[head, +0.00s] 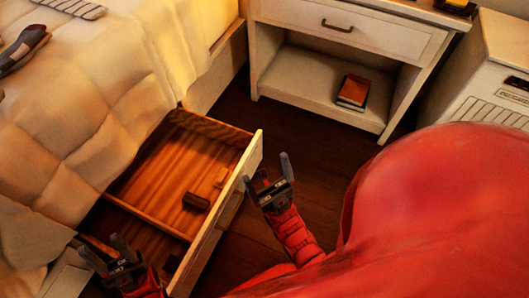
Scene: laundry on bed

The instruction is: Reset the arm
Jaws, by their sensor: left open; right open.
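My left gripper (103,252) is open and empty at the bottom left, by the near end of an open drawer under the bed. My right gripper (266,170) is open, with nothing between its fingers. It points up beside the outer face of the drawer front (225,200), near its far end; I cannot tell whether it touches the drawer. My red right forearm leads down from it to the large red part of my body at the right.
A bed with a cream quilt (85,110) fills the left. A nightstand (345,35) with a brown book (353,92) stands behind. Dark floor lies between.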

